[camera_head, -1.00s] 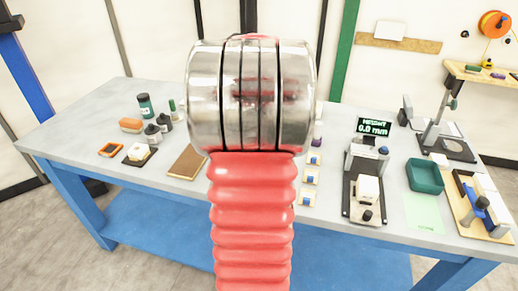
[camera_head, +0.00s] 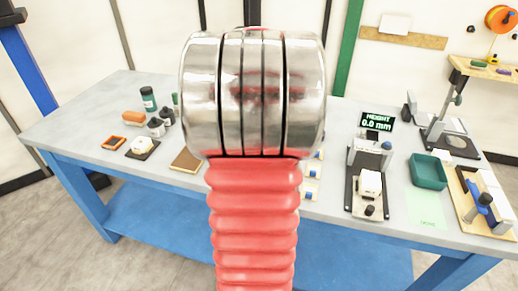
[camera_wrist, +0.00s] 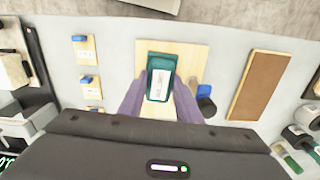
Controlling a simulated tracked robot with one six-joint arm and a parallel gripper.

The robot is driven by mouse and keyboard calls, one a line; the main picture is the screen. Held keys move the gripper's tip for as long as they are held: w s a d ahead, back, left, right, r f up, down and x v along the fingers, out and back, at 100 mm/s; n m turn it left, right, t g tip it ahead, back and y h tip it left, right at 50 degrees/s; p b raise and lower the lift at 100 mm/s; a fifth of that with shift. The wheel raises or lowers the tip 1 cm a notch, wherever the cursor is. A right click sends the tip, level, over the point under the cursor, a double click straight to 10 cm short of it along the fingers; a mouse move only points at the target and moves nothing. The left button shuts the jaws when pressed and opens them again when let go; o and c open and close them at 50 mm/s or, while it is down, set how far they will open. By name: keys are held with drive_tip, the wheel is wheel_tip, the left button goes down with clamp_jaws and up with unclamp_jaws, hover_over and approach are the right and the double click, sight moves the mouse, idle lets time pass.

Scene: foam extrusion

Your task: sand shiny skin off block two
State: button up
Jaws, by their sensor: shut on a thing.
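In the wrist view my gripper (camera_wrist: 160,88) has its two purple fingers closed on a teal block (camera_wrist: 153,57) with a white, labelled face. I cannot tell whether the teal block touches the board, and the label is unreadable. A brown pad in a light frame (camera_wrist: 262,85) lies to the right; it also shows in the head view (camera_head: 186,160). My arm hides the board and gripper in the head view. I cannot tell which block is block two.
A white block (camera_head: 371,182) sits on the height gauge (camera_head: 352,200), whose display (camera_head: 377,122) reads 0.0 mm. A teal tray (camera_head: 428,172) is to its right. Bottles (camera_head: 148,98) and a white piece on a dark plate (camera_head: 142,146) stand left. Small blue pieces (camera_wrist: 86,79) lie on tags.

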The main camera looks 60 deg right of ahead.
drive_tip(key=shift+r, duration=0.1)
drive_tip(key=shift+r, duration=3.4)
